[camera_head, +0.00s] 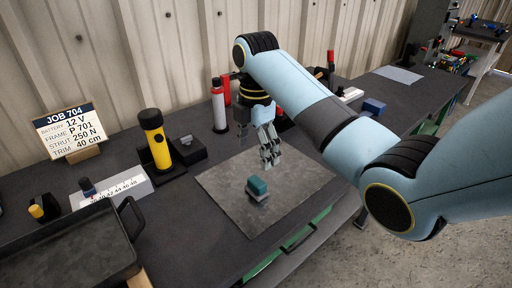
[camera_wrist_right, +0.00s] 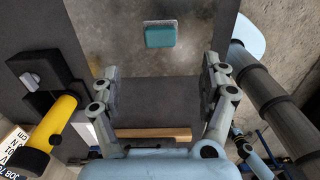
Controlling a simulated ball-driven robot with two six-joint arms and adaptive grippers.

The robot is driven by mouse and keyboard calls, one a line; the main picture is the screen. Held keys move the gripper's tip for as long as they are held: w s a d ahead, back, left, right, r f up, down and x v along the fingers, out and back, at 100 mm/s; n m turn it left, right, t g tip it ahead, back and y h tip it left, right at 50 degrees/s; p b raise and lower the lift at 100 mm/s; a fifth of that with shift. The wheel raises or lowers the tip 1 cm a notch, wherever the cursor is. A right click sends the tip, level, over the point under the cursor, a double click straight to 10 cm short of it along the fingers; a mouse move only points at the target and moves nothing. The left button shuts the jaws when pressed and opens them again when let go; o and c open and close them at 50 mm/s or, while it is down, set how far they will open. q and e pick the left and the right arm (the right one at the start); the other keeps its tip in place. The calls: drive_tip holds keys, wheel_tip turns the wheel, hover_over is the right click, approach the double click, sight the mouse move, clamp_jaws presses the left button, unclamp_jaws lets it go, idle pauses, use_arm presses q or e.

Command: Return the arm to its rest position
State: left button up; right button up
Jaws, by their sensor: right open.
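My right arm comes in from the right in the head view and reaches over the bench. My right gripper (camera_head: 269,150) is open and empty above the back part of a grey mat (camera_head: 290,175). A small block with a teal top and grey base (camera_head: 257,189) sits on the mat, in front of the gripper and apart from it. In the right wrist view the open fingers (camera_wrist_right: 165,95) have nothing between them, and the teal block (camera_wrist_right: 160,36) lies beyond them. My left gripper is not in view.
A yellow cylinder (camera_head: 153,135) stands in a black holder left of the mat. A job sign (camera_head: 69,129), a white scale block (camera_head: 112,188) and a dark tray (camera_head: 70,250) are at the left. Red and white bottles (camera_head: 218,105) stand behind. The mat's right side is clear.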

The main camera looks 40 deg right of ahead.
idle(0.5)
drive_tip(key=s+a+f+m+t, duration=0.1)
drive_tip(key=s+f+m, duration=0.1)
drive_tip(key=s+m, duration=0.35)
drive_tip(key=s+a+f+m+t, duration=0.1)
drive_tip(key=s+f+m, duration=0.15)
drive_tip(key=s, duration=0.55)
drive_tip(key=s+a+r+m+t+h, duration=0.1)
drive_tip(key=s+r+m, duration=0.2)
drive_tip(key=s+m, duration=0.25)
drive_tip(key=s+r+m+t, duration=0.1)
drive_tip(key=s+r+m, duration=0.25)
drive_tip(key=s, duration=0.35)
wheel_tip(320, 180, down, 37)
drive_tip(key=s+d+m+g+b, duration=0.1)
drive_tip(key=s+d+g+b, duration=0.15)
drive_tip(key=b, duration=0.65)
drive_tip(key=s+f+b, duration=0.6)
drive_tip(key=s+f, duration=1.2)
drive_tip(key=f, duration=0.3)
drive_tip(key=shift+d+f+b, duration=0.3)
drive_tip(key=shift+d, duration=0.1)
